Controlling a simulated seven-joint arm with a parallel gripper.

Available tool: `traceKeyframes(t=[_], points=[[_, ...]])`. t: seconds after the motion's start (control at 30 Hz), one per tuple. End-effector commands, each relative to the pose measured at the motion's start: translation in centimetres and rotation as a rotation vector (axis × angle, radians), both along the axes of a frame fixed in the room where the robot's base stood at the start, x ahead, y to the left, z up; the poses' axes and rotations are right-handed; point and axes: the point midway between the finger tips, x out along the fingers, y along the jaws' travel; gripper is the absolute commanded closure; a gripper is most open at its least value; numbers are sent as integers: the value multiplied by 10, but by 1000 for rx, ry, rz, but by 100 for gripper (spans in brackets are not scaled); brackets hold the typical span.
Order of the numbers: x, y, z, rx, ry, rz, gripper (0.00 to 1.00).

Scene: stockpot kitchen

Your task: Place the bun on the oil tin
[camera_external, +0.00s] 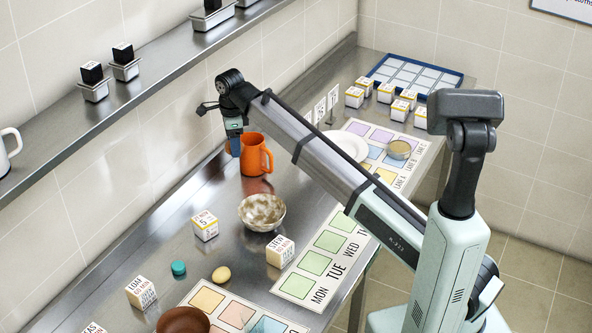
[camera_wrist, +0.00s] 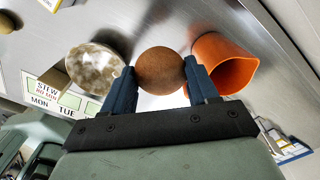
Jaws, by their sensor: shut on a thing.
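The bun, a round brown thing (camera_wrist: 160,70), is between the two blue fingers of my gripper (camera_wrist: 160,78) in the wrist view. My gripper is shut on it. In the external view my gripper (camera_external: 234,146) points down at the far end of the arm, close to the orange jug (camera_external: 256,155), and the bun cannot be made out there. I see nothing clearly marked as the oil tin. A small round gold-coloured tin (camera_external: 398,149) stands on the coloured lane mat at the right, but I cannot read any label on it.
A mottled bowl (camera_external: 262,211) and the orange jug, also in the wrist view (camera_wrist: 224,68), stand near my gripper. A white plate (camera_external: 346,145), several lettered blocks (camera_external: 280,251) and a blue-edged tray (camera_external: 458,82) share the counter. A wall shelf (camera_external: 140,83) runs along the left.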

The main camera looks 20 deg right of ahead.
Motion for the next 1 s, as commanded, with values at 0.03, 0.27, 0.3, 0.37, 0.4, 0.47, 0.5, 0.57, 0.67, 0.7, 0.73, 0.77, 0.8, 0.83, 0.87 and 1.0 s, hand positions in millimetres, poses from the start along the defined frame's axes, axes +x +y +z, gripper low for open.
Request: traceKeyframes(t=[0.03,0.27,0.3,0.37,0.4,0.47,0.5,0.57,0.67,0.7,0.73,0.77,0.8,0.83,0.87,1.0], points=[[1,1,11,1,-1,0,71],[14,-29,22,0,0,-39,71],[18,-37,22,0,0,-50,71],[24,-51,22,0,0,-68,71],[28,-60,21,0,0,-80,71],[35,-77,21,0,0,-103,71],[39,-89,21,0,0,-119,71],[46,-109,21,0,1,-144,71],[57,-144,21,0,1,-189,71],[61,-158,21,0,1,-207,71],[64,-168,21,0,1,-221,71],[67,-178,21,0,1,-233,71],[70,-193,21,0,1,-252,71],[72,-203,21,0,1,-265,71],[75,-214,21,0,1,-279,71],[83,-263,21,0,1,-342,71]])
